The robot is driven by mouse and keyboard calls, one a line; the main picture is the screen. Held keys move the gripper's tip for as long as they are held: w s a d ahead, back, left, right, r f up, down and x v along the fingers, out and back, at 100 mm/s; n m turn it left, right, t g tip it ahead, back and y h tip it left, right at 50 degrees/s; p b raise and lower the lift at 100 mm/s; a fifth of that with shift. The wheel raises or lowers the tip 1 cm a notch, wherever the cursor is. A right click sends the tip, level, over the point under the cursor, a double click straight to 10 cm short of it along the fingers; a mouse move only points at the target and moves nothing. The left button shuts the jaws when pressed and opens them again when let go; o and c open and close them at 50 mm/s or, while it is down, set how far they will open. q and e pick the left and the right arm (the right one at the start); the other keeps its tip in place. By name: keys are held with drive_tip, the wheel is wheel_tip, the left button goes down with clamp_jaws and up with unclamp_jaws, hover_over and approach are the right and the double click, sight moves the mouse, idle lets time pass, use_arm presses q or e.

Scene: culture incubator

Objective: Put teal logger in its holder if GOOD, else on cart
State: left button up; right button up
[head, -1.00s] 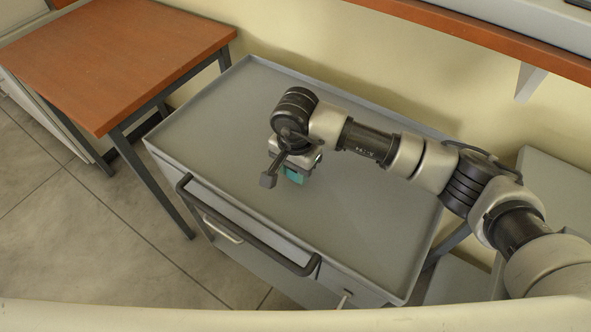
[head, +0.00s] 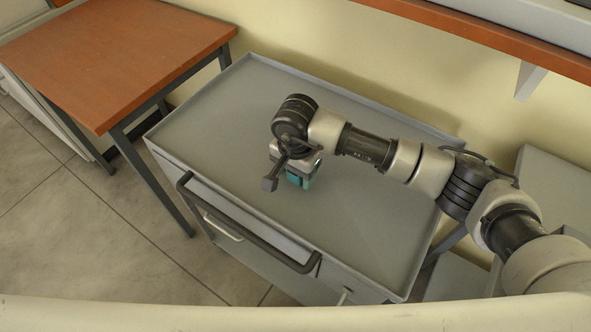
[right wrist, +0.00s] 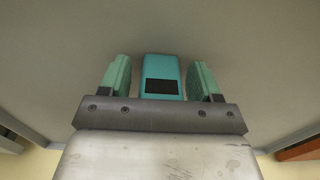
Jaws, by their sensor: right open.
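The teal logger (right wrist: 161,68) shows in the right wrist view as a teal block with a dark rectangular screen; I can read nothing on it. My right gripper (head: 300,181) is open above the grey cart top (head: 225,130). Its two green finger pads stand on either side of the logger, with a visible gap on each side. In the head view the gripper largely hides the logger, and teal parts show below the wrist. The holder cannot be made out. My left gripper is not in view.
The cart top has a raised rim and is otherwise clear. A dark handle bar (head: 245,230) runs along its front. An orange-brown table (head: 130,55) stands at the left. A wall shelf (head: 490,35) runs along the upper right.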

wheel_tip(320, 180, up, 12)
drive_tip(key=shift+f+b, duration=0.25)
drive_tip(key=shift+b, duration=0.8)
drive_tip(key=shift+r, duration=0.4)
